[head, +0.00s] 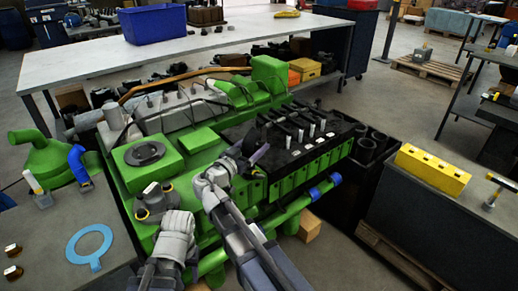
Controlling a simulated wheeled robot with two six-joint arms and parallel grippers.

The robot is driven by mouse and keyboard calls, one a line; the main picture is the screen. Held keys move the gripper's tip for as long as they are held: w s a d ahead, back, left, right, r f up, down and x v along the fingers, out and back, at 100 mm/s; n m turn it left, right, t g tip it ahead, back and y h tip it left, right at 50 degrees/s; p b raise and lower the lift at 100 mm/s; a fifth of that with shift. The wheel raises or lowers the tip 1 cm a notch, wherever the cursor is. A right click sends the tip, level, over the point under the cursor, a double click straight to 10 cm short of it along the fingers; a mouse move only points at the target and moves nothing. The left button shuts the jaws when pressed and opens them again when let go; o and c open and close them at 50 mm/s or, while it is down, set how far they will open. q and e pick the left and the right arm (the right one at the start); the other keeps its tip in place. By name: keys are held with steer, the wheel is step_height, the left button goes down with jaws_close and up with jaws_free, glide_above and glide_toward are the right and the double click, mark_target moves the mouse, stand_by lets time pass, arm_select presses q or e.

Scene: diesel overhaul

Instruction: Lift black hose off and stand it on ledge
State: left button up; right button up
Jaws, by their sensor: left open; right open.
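The green engine (190,160) fills the middle. I cannot clearly single out the black hose; dark shapes at my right gripper (252,154) blend with the engine's black top (300,135). That gripper is open over the engine's near side, its fingers partly lost against the dark parts. My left gripper (155,203) is open low at the engine's near left corner, by a dark fitting with a pale top. I cannot tell whether either gripper touches anything. Which surface is the ledge is not clear.
A grey bench at left holds a blue ring gasket (90,244), a blue hose (79,163) and a green housing (48,158). A black crate of tubes (372,146) stands right of the engine. A yellow block (433,171) lies on the right bench. A blue bin (153,23) stands behind.

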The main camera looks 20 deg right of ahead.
steer(key=shift+w+d, duration=0.35)
steer(key=shift+d, duration=0.1)
steer(key=shift+s+a+r, duration=0.1)
steer(key=shift+a, duration=0.1)
steer(key=shift+c, duration=0.3)
steer(key=shift+d, duration=0.1)
steer(key=c, duration=0.3)
jaws_close()
